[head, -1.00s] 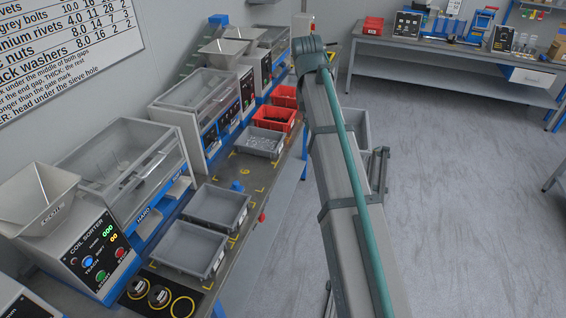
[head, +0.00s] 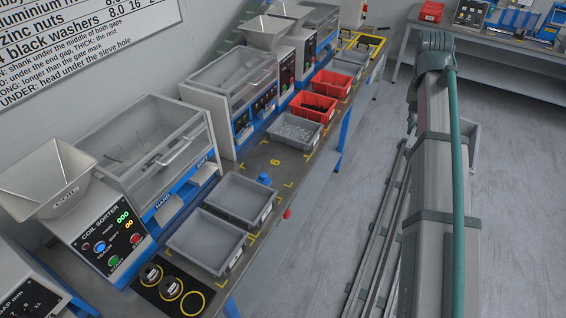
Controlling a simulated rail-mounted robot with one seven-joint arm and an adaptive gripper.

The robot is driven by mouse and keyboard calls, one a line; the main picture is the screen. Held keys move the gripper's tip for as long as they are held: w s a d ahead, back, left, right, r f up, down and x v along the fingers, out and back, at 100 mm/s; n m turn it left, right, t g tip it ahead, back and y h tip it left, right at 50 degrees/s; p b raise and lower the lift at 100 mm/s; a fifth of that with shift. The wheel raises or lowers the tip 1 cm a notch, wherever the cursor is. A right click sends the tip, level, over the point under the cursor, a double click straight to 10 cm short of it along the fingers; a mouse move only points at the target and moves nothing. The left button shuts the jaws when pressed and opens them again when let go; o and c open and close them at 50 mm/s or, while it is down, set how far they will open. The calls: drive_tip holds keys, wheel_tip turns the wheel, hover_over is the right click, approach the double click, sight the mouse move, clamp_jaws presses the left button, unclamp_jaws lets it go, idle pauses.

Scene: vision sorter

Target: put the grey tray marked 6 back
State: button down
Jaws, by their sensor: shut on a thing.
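A bare place marked with a yellow 6 (head: 275,161) and yellow corner marks lies on the bench. It is between an empty grey tray (head: 241,199) and a grey tray holding small parts (head: 294,131). A second empty grey tray (head: 206,241) stands nearer. No number is readable on these trays. Part of a grey box-like thing (head: 473,142) shows behind my arm at the right. I cannot tell whether it is the tray marked 6. My gripper is hidden behind my arm.
Red trays (head: 313,105) and another grey tray (head: 350,61) stand farther along the bench. Sorting machines (head: 125,165) line its back edge. A blue knob (head: 264,178) sits beside the place marked 6. Open floor (head: 310,250) lies between the bench and my arm.

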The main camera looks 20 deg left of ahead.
drive_tip(key=s+a+f+n+b, duration=0.3)
drive_tip(key=a+f+n, duration=0.35)
drive_tip(key=a, duration=0.75)
drive_tip(key=s+a+f+n+t+b, duration=0.1)
drive_tip(key=s+a+f+n+b, duration=0.25)
drive_tip(key=a+f, duration=0.8)
drive_tip(key=s+a+f+n+b, duration=0.3)
drive_tip(key=a+f+n, duration=0.25)
drive_tip(key=a, duration=1.05)
drive_tip(key=w+a+f+n, duration=0.1)
drive_tip(key=w, duration=0.2)
drive_tip(key=w+a+f+n+p, duration=0.1)
drive_tip(key=w, duration=0.2)
drive_tip(key=w+a+f+n+y+p, duration=0.1)
drive_tip(key=w+a, duration=0.1)
drive_tip(key=shift+w+f+t, duration=0.1)
drive_tip(key=shift+w+t, duration=0.2)
drive_tip(key=shift+w, duration=0.1)
drive_tip(key=w+f, duration=0.2)
drive_tip(key=w+a+f+p, duration=0.1)
drive_tip(key=w+f, duration=0.1)
drive_tip(key=shift+a+f, duration=0.1)
drive_tip(key=shift+f, duration=0.3)
drive_tip(key=shift+w+a+f+p, duration=0.15)
drive_tip(key=shift+w+f+p, duration=0.2)
drive_tip(key=shift+f, duration=0.2)
drive_tip(key=shift+w+f+p, duration=0.2)
drive_tip(key=shift+f+p, duration=0.4)
drive_tip(key=shift+f, duration=1.25)
drive_tip(key=shift+f, duration=0.1)
